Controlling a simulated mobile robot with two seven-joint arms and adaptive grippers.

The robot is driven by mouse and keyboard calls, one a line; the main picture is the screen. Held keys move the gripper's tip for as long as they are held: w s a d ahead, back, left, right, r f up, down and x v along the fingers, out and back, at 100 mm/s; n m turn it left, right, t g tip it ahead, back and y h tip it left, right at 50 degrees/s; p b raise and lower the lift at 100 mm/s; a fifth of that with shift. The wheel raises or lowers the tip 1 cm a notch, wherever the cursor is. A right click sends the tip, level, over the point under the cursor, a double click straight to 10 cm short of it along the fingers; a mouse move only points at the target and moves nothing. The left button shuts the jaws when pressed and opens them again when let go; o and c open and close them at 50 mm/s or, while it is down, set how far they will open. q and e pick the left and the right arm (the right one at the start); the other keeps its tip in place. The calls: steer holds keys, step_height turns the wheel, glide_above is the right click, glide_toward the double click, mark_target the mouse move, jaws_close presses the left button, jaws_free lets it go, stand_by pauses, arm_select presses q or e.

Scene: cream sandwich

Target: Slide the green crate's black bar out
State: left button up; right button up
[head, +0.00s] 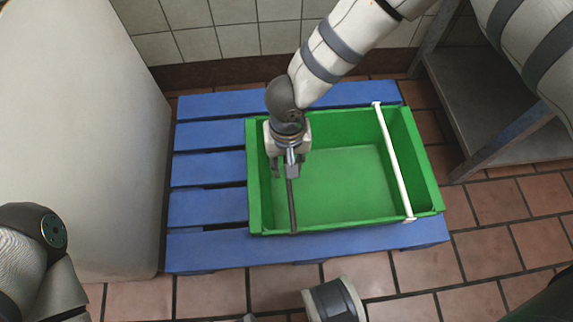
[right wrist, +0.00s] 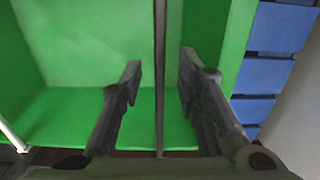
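The green crate (head: 433,190) lies on a blue pallet. Its thin black bar (head: 292,212) spans the crate's left part from front to back; the far part is hidden behind my right gripper. My right gripper (head: 284,172) points down over the bar. In the right wrist view, the open fingers (right wrist: 158,70) stand on either side of the black bar (right wrist: 160,125), with a gap on both sides. Whether the fingertips reach down to the bar's height I cannot tell. A piece of my left arm shows at the head view's bottom edge; its fingers cannot be made out.
A white bar (head: 394,160) spans the crate's right part. The blue pallet (head: 208,206) sticks out left and in front of the crate. A large pale block (head: 85,140) stands left. A grey metal shelf (head: 490,105) stands right. The tiled floor in front is mostly clear.

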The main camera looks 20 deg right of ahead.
mark_target(251, 176)
steer(key=shift+f, duration=0.8)
arm_select(q)
steer(key=shift+f, duration=0.15)
arm_select(e)
steer(key=shift+c, duration=0.2)
jaws_close()
steer(key=a+b, duration=0.1)
steer(key=a, duration=0.1)
steer(key=w+a+b, duration=0.1)
steer(key=a, duration=0.2)
steer(key=w+a+b, duration=0.1)
steer(key=a, duration=0.2)
steer(key=shift+w, duration=0.15)
arm_select(q)
steer(key=f, duration=0.1)
steer(key=s+f, duration=0.1)
steer(key=shift+d+f+g, duration=0.1)
steer(key=shift+f+g, duration=0.2)
steer(key=shift+f, duration=0.1)
arm_select(e)
steer(key=shift+a, duration=0.1)
steer(key=shift+o, duration=0.2)
jaws_free()
